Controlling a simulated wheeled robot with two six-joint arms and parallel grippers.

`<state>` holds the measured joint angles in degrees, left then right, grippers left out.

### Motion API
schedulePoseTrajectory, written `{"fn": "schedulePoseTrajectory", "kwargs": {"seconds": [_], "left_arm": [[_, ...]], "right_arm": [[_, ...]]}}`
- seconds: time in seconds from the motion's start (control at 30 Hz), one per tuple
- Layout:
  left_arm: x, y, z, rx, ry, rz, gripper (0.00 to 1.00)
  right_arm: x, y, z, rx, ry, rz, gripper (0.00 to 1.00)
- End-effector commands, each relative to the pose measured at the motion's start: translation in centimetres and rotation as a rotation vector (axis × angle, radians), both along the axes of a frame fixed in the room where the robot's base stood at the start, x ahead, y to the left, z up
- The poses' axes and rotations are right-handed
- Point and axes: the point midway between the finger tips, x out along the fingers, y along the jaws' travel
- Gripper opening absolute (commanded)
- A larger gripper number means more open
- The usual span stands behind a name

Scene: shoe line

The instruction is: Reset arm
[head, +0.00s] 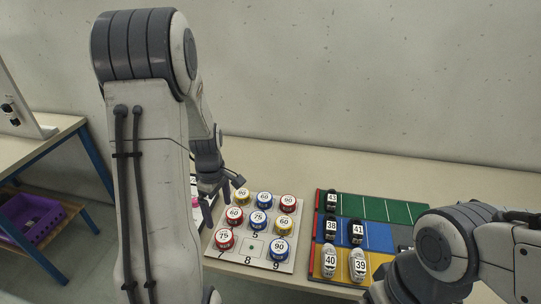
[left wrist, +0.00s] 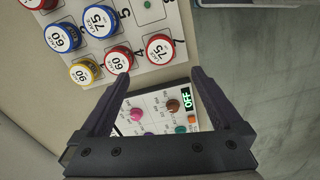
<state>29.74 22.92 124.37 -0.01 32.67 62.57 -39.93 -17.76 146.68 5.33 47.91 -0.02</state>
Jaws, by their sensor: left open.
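My left arm comes down on the left of the head view. Its gripper (head: 222,196) is at the left edge of a white numbered board (head: 237,259). In the left wrist view the left gripper (left wrist: 160,75) is open, its two dark fingers wide apart with nothing between them. Beyond the fingers lies a panel (left wrist: 150,99) with knobs and a green "OFF" display (left wrist: 187,102). My right arm shows at the lower right of the head view; its fingers are out of sight.
The board holds several round tins, such as a blue 90 (head: 279,249); position 8 is bare. To its right, a striped mat (head: 397,211) carries several numbered shoes, such as shoe 40 (head: 330,261). A purple crate (head: 31,221) sits low at left. The table behind is clear.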

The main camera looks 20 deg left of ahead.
Motion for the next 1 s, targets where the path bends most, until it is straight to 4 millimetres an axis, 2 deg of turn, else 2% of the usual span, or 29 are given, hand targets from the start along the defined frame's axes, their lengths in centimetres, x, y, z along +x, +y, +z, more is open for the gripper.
{"fn": "schedulePoseTrajectory", "kwargs": {"seconds": [0.17, 0.33, 0.7, 0.93, 1.0], "left_arm": [[0.0, 0.0, -0.2, 0.0, 0.001, 0.0, 1.0], [-0.1, 0.0, -1.6, -0.002, 0.005, 0.0, 1.0], [-0.2, -0.1, -8.6, -0.003, 0.006, 0.0, 1.0], [-0.1, -0.1, -12.0, -0.002, 0.004, 0.0, 1.0], [0.0, 0.0, -13.2, 0.0, 0.001, 0.0, 1.0]], "right_arm": [[0.0, 0.0, 0.0, 0.0, 0.0, 0.0, 1.0], [0.0, 0.0, 0.2, 0.0, 0.0, 0.0, 1.0], [0.0, 0.0, 1.1, 0.0, 0.0, 0.0, 1.0], [0.0, 0.0, 1.5, 0.0, 0.0, 0.0, 1.0], [0.0, 0.0, 0.6, 0.0, 0.0, 0.0, 1.0]]}}
